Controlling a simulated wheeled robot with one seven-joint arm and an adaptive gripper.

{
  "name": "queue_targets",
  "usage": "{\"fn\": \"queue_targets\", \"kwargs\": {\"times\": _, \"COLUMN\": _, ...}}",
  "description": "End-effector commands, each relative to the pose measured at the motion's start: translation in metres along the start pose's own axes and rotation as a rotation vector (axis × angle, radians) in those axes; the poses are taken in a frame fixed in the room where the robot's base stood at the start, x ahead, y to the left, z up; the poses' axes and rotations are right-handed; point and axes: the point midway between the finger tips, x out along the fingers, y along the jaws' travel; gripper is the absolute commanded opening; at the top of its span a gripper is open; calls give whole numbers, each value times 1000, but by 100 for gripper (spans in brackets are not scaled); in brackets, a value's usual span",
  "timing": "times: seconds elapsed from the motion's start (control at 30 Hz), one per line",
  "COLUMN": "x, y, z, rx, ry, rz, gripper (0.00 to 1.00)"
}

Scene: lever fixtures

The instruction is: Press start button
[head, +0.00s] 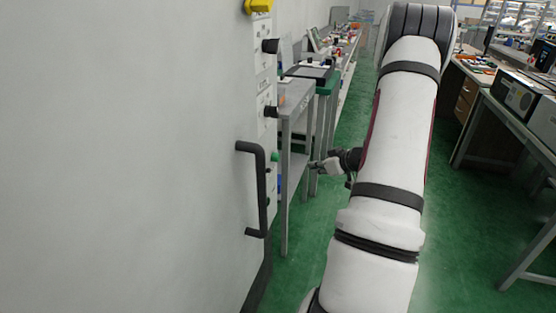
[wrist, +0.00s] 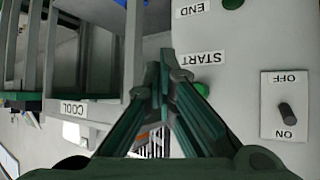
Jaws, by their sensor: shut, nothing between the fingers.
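The start button is a small green button (wrist: 202,88) beside an upside-down START label (wrist: 200,58) in the wrist view. My right finger partly covers it. In the head view a green button (head: 275,157) stands out from the panel edge, above the black handle's lower end; I cannot tell for certain that it is the same one. My gripper (head: 314,166) is to the right of the panel, with a visible gap to that button. In the wrist view my gripper (wrist: 173,70) has its fingertips together and empty, just left of the button in the picture.
A black bar handle (head: 262,190) sticks out of the large grey cabinet. Grey tables (head: 290,100) stand behind the panel. Green floor is open to the right of my gripper.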

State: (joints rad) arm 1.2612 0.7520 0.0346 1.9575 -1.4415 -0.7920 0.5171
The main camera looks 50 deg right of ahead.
Motion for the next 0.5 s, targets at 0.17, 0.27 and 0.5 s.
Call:
{"fn": "queue_targets", "kwargs": {"times": 0.17, "x": 11, "y": -7, "z": -6, "rx": -2, "ry": 0, "rz": -1, "gripper": 0}}
{"fn": "queue_targets", "kwargs": {"times": 0.27, "x": 20, "y": -14, "z": -12, "rx": -2, "ry": 1, "rz": -2, "gripper": 0}}
{"fn": "queue_targets", "kwargs": {"times": 0.5, "x": 42, "y": -30, "z": -28, "rx": -3, "ry": 0, "rz": -1, "gripper": 0}}
